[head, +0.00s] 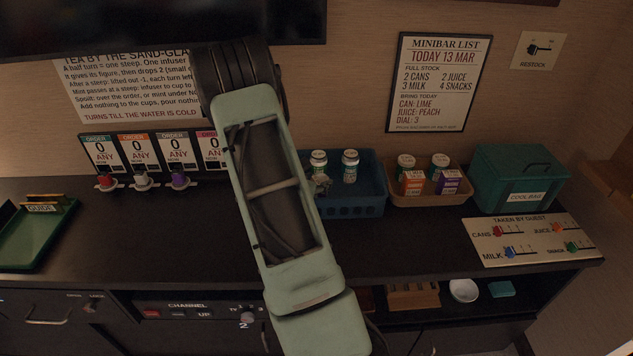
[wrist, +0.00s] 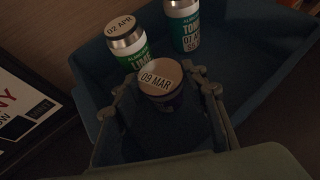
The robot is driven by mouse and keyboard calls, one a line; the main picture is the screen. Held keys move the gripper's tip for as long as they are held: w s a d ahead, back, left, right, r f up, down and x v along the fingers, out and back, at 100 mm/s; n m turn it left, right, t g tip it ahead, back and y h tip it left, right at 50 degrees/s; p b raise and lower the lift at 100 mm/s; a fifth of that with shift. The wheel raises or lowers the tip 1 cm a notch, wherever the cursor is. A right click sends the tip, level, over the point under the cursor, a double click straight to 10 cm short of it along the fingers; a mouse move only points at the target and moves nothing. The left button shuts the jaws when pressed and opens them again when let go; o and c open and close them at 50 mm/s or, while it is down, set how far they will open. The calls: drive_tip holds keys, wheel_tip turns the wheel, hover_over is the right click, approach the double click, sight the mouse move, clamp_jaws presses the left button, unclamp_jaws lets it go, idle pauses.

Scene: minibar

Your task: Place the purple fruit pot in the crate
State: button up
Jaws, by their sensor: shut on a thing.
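In the wrist view, the fruit pot (wrist: 163,80), with a brown lid dated 09 MAR and a dark body that looks purple, sits between the fingers of my gripper (wrist: 168,92). My gripper is shut on it. The blue crate (head: 362,206) stands on the counter right of my arm in the head view; its walls also show in the wrist view (wrist: 92,62). The pot is within the crate's outline, beside two cans; I cannot tell if it touches the crate floor. In the head view my arm mostly hides the gripper and pot.
A lime can (wrist: 126,42) and a tonic can (wrist: 184,26) stand in the crate. A tan basket (head: 428,198) with cans and cartons stands right of it, then a green cool bag (head: 520,178). A green tray (head: 38,240) lies far left.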

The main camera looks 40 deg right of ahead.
drive_tip(key=shift+f, duration=0.15)
drive_tip(key=o, duration=1.2)
drive_tip(key=shift+o, duration=0.2)
drive_tip(key=shift+r, duration=0.25)
drive_tip(key=v, duration=1.2)
drive_tip(key=shift+w, duration=0.1)
